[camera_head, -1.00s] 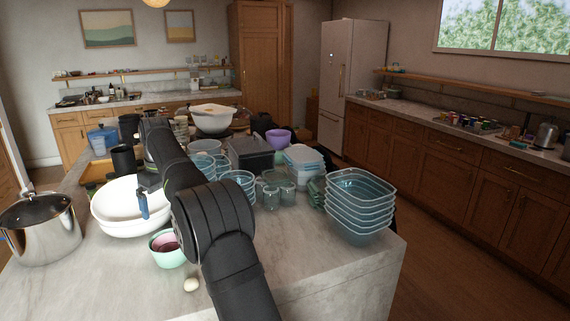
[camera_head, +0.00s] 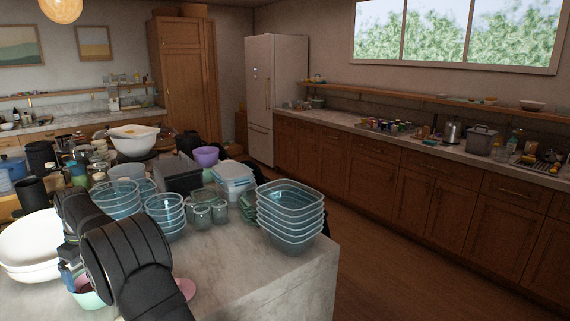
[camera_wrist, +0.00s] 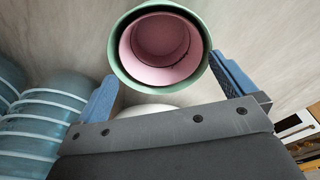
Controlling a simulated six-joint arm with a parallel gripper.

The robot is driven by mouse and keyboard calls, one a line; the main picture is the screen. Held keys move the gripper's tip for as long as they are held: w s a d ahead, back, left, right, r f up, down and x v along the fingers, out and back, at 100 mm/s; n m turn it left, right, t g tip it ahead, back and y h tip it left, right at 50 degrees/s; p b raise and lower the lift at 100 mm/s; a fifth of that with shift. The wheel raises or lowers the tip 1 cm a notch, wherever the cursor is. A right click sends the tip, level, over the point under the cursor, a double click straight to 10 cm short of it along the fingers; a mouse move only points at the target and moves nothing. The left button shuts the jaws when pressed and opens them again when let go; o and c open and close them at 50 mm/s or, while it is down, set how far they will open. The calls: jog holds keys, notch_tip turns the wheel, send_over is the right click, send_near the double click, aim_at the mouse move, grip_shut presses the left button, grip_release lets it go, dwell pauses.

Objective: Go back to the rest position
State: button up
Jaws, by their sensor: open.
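My gripper (camera_wrist: 163,70) is open, with its two blue fingers spread wide in the wrist view. A pink bowl nested in a green bowl (camera_wrist: 117,52) shows beyond and between the fingertips; I cannot tell whether the fingers touch it. A white rounded edge (camera_wrist: 145,109) shows just below the bowls. In the head view my arm reaches over the island's near left, and a blue part of my gripper (camera_head: 68,276) shows beside the mint bowl (camera_head: 92,299). The arm hides much of that spot. Nothing appears held.
Large white bowls (camera_head: 30,245) stand left of my arm. Stacked clear containers (camera_head: 290,215) stand near the island's right edge, and blue-tinted bowls (camera_head: 117,198) lie behind the arm. A pink disc (camera_head: 186,289) lies right of the arm. The marble counter (camera_head: 235,265) is bare there.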

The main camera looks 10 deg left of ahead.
jog(key=shift+f, duration=0.25)
notch_tip(320, 180, up, 13)
jog(key=d, duration=0.1)
jog(key=f, duration=0.8)
jog(key=a+f, duration=0.1)
jog(key=f, duration=0.4)
jog(key=w+d+r, duration=0.5)
jog(key=d+r, duration=0.6)
jog(key=r, duration=0.1)
jog(key=s+a+f+n, duration=0.1)
jog(key=s+a+f, duration=0.2)
jog(key=s, duration=0.4)
jog(key=s+a+f+n, duration=0.1)
jog(key=s+a+f, duration=0.2)
jog(key=s+f, duration=0.2)
jog(key=s+a+f+n, duration=0.1)
jog(key=s+a+f, duration=0.3)
jog(key=s, duration=0.6)
jog(key=shift+s, duration=0.3)
